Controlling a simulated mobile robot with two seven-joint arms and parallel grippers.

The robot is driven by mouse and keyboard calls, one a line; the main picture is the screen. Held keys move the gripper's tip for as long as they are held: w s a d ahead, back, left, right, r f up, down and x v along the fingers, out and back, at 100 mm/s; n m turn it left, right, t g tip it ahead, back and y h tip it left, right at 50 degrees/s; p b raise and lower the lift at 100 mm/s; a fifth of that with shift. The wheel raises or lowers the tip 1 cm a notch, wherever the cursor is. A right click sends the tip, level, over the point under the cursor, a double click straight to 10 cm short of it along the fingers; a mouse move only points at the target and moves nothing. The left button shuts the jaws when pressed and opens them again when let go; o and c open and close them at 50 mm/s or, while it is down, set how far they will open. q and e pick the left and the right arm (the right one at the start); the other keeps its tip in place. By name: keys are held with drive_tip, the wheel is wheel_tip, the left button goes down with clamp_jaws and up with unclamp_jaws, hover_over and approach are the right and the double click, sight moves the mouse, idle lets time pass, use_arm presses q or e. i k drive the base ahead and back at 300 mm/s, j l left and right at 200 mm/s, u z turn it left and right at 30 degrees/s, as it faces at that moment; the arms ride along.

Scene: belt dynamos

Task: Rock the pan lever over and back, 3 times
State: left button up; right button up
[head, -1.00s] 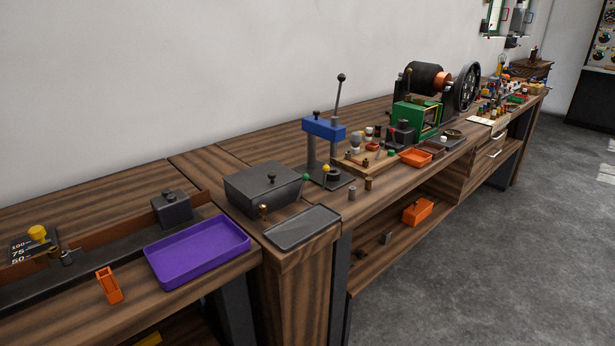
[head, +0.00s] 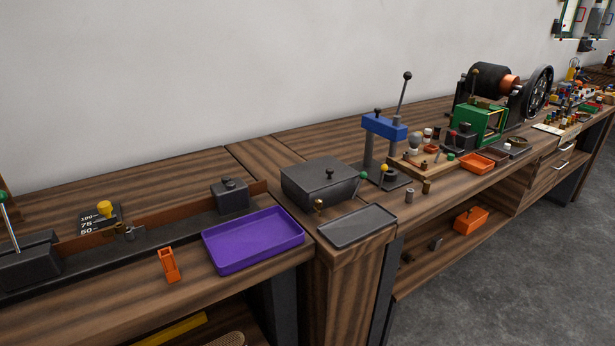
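No label marks the pan lever, and I cannot tell which lever it is. In the head view a lever with a green knob (head: 5,215) rises from a dark block (head: 28,262) at the left edge. A tall black-knobbed lever (head: 402,97) leans right on the blue press (head: 384,127). A short yellow-knobbed lever (head: 383,170) stands at the press foot, with a green knob (head: 363,176) beside it by the lidded grey box (head: 318,186). Neither of my grippers is in view.
A purple tray (head: 254,266), an orange holder (head: 169,265) and a dark flat tray (head: 357,227) lie along the bench front. A green-framed machine (head: 480,122) with a flywheel (head: 537,93) stands at the right. The grey floor (head: 500,290) in front is clear.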

sight(363, 175)
drive_tip(key=l+u, duration=0.15)
drive_tip(key=u, duration=0.2)
drive_tip(key=i+l+u, duration=0.1)
drive_tip(key=u, duration=0.2)
drive_tip(key=l+u, duration=1)
drive_tip(key=k+l+u, duration=0.2)
drive_tip(key=l, duration=0.15)
drive_tip(key=l+u, duration=0.2)
drive_tip(key=l, duration=0.15)
drive_tip(key=k+l, duration=0.15)
drive_tip(key=l, duration=0.25)
drive_tip(key=k+l+u, duration=0.1)
drive_tip(key=l, duration=0.25)
drive_tip(key=k+l, duration=0.25)
drive_tip(key=k+l+u, duration=0.15)
drive_tip(key=l, duration=0.35)
